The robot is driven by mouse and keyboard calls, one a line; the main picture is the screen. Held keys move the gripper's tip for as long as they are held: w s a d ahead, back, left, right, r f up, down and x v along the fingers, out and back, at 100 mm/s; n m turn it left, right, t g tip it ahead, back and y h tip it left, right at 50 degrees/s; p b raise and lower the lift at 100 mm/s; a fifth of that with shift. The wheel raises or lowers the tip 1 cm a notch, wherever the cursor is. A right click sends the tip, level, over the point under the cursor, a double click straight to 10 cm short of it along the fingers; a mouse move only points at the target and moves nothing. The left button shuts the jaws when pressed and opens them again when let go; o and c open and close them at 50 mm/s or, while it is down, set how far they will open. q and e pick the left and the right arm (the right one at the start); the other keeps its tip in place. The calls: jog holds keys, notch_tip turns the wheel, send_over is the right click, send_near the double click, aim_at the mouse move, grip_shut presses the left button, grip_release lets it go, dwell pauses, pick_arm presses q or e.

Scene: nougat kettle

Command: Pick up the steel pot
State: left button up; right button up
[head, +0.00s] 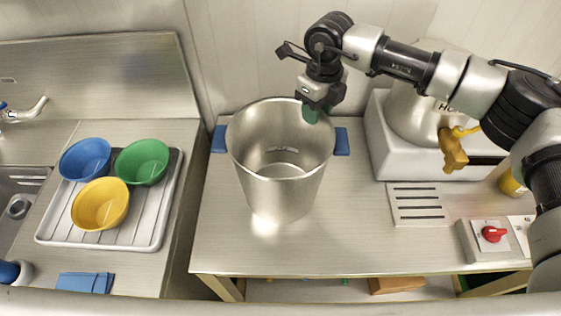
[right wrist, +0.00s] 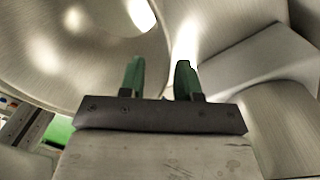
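The steel pot (head: 280,190), a tall open cylinder, stands upright on the steel table. It looks empty from above. Blue pieces (head: 342,141) show on its left and right sides; I cannot tell if they are attached. My right gripper (head: 314,112) points down at the pot's far right rim. In the right wrist view its green fingers (right wrist: 159,78) are apart, with the pot's wall (right wrist: 75,55) on the left and its edge running up between them. I see a gap, and cannot tell if either finger touches the rim. My left gripper is not in view.
A kettle machine (head: 410,115) with a yellow tap (head: 452,150) stands right of the pot. A slotted drain plate (head: 418,204) and a red knob (head: 493,234) are nearer. Blue, green and yellow bowls stand on a rack (head: 150,230) at left. The table's front is clear.

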jog(key=shift+f+p, duration=0.6)
jog(key=shift+f, duration=1.15)
grip_shut()
jog(key=shift+r, duration=0.1)
